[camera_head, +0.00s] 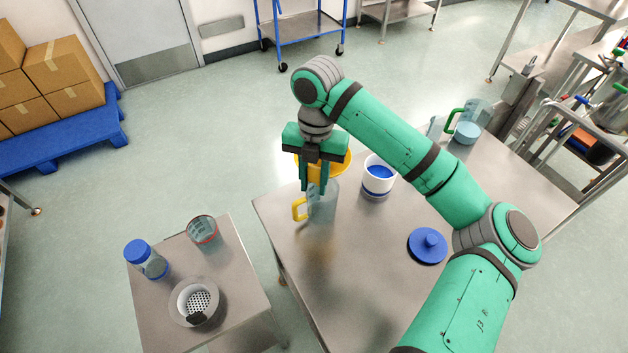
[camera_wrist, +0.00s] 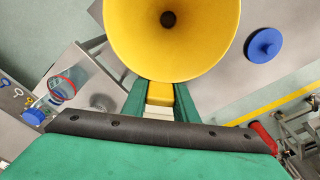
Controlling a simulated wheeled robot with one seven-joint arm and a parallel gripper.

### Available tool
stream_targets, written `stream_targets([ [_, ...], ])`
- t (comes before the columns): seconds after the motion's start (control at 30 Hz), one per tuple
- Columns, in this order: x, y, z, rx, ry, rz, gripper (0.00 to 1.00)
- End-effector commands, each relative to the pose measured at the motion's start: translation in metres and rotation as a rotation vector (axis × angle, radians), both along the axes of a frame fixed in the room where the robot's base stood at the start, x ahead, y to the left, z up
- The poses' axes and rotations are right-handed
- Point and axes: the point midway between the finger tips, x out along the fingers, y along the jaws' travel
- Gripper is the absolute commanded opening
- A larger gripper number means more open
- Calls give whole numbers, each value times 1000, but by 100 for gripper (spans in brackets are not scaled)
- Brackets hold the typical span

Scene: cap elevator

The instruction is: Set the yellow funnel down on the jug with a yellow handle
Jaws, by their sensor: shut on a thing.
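My gripper (camera_head: 316,188) is shut on the yellow funnel (camera_head: 338,163) by its tab. In the wrist view the funnel (camera_wrist: 172,55) fills the top middle, its wide mouth facing the camera, with the tab between my fingers (camera_wrist: 160,95). The clear jug with a yellow handle (camera_head: 322,204) stands upright on the large steel table (camera_head: 345,290). In the head view the funnel is over or just behind the jug's top; my fingers hide part of both. I cannot tell whether the funnel touches the jug. The wrist view does not show the jug.
A white container with blue contents (camera_head: 376,182) stands right of the jug. A blue lid (camera_head: 428,246) lies nearer. A green-handled jug (camera_head: 466,125) stands at the back right. A small table holds a blue-capped jar (camera_head: 147,260), a red-rimmed beaker (camera_head: 202,234) and a strainer (camera_head: 195,303).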

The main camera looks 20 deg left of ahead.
Motion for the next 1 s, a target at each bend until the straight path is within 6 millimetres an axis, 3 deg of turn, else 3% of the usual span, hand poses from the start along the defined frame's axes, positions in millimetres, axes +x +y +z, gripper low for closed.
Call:
stream_targets([
  [1.0, 0, -1, -10, 0, 0, -1, 0],
])
